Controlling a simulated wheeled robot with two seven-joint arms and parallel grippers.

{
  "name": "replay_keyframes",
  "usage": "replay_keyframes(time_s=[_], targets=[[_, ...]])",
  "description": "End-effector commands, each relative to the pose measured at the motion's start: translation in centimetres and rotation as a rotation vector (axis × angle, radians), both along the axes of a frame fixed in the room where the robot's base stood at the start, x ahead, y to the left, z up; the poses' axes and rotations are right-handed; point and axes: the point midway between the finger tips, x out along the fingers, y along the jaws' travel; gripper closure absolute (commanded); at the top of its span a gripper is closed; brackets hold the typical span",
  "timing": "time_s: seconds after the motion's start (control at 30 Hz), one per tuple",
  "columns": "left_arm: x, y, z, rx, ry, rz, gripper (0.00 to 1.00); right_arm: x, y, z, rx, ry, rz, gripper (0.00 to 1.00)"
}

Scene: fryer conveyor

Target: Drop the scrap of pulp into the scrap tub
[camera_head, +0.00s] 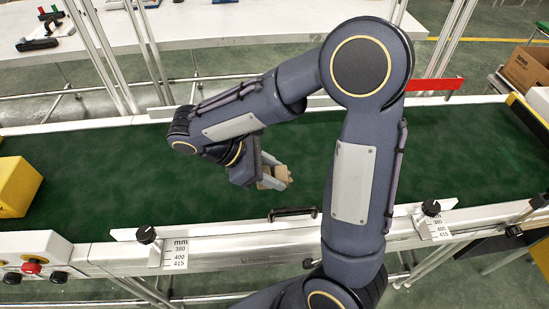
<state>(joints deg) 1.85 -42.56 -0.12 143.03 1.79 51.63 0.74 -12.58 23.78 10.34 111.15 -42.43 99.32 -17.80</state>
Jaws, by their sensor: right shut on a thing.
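My right gripper (277,176) is over the middle of the green conveyor belt (110,165), with its arm looping in from the bottom. It is shut on a small tan piece, the scrap of pulp (281,173), which shows between the pale fingers. Part of the piece is hidden by the fingers, and I cannot tell how high it is above the belt. I cannot make out a scrap tub for certain. My left gripper is not in view.
A yellow block or box (14,187) sits at the belt's left end. A cardboard box (527,70) stands at the far right. A red bar (434,84) is at the belt's back edge. A white table (200,30) is behind. A black handle (292,213) is on the front rail.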

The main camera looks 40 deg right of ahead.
Motion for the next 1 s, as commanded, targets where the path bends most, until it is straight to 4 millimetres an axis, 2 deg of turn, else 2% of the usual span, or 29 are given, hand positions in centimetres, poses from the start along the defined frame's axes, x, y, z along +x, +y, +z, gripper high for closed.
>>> replay_keyframes(time_s=[0.3,0.37,0.47,0.57,0.67,0.7,0.8,0.9,1.0], targets=[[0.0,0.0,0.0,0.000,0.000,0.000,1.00,-0.6,0.7,0.4,0.000,0.000,0.003,0.85],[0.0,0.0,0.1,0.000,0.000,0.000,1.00,-0.3,0.6,0.3,-0.001,0.000,0.020,0.85],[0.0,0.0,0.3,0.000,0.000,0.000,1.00,1.2,0.2,-0.2,-0.001,0.002,0.114,0.85],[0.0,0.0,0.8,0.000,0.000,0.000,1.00,4.2,-0.5,-0.9,-0.002,0.002,0.308,0.85],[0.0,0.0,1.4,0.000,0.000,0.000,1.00,8.2,-0.9,-1.2,-0.002,0.000,0.603,0.85],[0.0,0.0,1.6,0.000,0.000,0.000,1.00,9.9,-0.8,-1.2,-0.002,0.001,0.742,0.85],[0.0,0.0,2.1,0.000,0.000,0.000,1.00,13.4,-0.2,-0.8,-0.002,-0.001,1.063,0.85],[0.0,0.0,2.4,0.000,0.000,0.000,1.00,15.7,0.8,-0.3,-0.003,-0.001,1.323,0.85],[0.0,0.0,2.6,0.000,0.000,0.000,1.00,17.1,1.9,0.0,-0.003,0.000,1.522,0.85]])
